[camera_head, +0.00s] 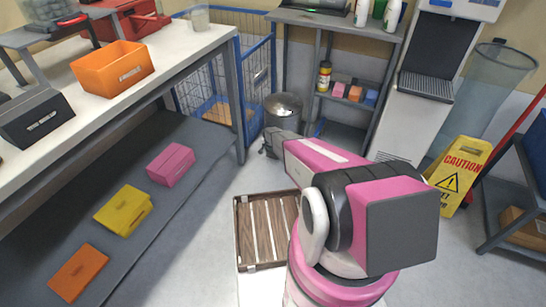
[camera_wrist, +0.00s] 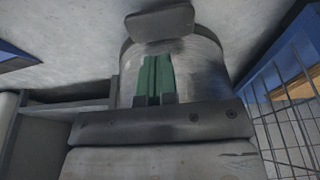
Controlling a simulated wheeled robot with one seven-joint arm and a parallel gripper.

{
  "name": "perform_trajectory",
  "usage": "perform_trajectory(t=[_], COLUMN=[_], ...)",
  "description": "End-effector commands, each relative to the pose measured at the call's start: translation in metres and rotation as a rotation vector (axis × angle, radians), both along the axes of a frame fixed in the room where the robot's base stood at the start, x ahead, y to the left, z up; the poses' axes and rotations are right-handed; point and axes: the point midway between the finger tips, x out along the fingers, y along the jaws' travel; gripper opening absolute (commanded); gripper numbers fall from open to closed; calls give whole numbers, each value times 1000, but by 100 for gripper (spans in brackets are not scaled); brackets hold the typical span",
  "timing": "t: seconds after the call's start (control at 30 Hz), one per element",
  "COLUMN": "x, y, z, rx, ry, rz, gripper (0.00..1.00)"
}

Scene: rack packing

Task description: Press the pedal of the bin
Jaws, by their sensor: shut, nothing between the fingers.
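The metal bin (camera_head: 283,108) stands on the floor by the wire cage; its lid looks closed. In the wrist view its curved metal body (camera_wrist: 205,65) fills the middle. A dark flat plate that looks like the pedal (camera_wrist: 160,22) juts from it at the top of that view; the pedal is hidden in the head view. My gripper (camera_head: 268,146) is low in front of the bin. In the wrist view my gripper (camera_wrist: 155,68) has its green-padded fingers together and empty, below the pedal in the picture. I cannot tell whether they touch the bin.
A blue wire cage (camera_head: 262,60) stands left of the bin and shows at the right of the wrist view. A grey shelf unit (camera_head: 345,130) is right of the bin. A wooden slatted crate (camera_head: 243,235) lies on the floor nearer me. A yellow caution sign (camera_head: 460,172) stands at right.

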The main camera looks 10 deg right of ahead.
Motion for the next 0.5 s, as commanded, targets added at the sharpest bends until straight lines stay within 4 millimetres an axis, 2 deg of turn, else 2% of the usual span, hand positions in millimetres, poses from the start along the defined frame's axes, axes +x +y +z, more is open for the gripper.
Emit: perform_trajectory(t=[0.27,0.5], x=[4,10], y=[-2,-6], z=[-14,-41], rx=[0,0], ry=[0,2], rz=[0,1], gripper=[0,0])
